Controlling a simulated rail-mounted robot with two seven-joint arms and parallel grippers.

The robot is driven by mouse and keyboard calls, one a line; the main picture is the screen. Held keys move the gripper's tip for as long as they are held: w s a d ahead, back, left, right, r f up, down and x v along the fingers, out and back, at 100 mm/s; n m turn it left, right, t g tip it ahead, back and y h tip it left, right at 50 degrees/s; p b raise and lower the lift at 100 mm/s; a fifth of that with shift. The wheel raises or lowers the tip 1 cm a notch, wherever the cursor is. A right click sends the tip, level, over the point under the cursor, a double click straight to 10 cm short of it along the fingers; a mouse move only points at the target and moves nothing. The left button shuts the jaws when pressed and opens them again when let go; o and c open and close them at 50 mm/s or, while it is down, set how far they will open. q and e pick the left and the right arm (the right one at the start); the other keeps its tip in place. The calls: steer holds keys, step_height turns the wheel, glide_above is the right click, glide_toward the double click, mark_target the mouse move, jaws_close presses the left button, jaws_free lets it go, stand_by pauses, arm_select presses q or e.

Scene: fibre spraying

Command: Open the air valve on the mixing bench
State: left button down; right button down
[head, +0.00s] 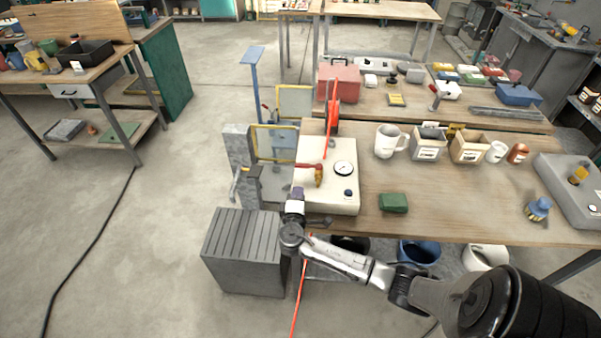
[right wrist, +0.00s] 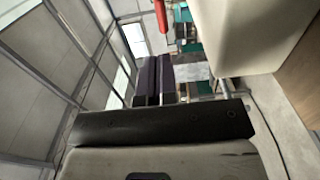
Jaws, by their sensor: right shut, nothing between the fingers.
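The air valve (head: 318,177) is a small brass body with a red lever (head: 308,166) on top of a white box (head: 340,195) with a round gauge. The lever points left in the head view, roughly crosswise to the brass body. My right gripper (head: 298,192) is at the front left edge of the white box, just below and left of the valve. It also shows in the right wrist view (right wrist: 156,82), its dark fingers together and empty. A red piece (right wrist: 161,15) shows beyond the fingertips there, perhaps the lever. My left gripper is not in view.
A green block (head: 393,202) and a white mug (head: 389,141) stand on the wooden bench (head: 450,205) right of the box. A grey ribbed box (head: 241,250) stands on the floor at front left.

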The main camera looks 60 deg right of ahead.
mark_target(301, 168)
steer(key=x, duration=0.9)
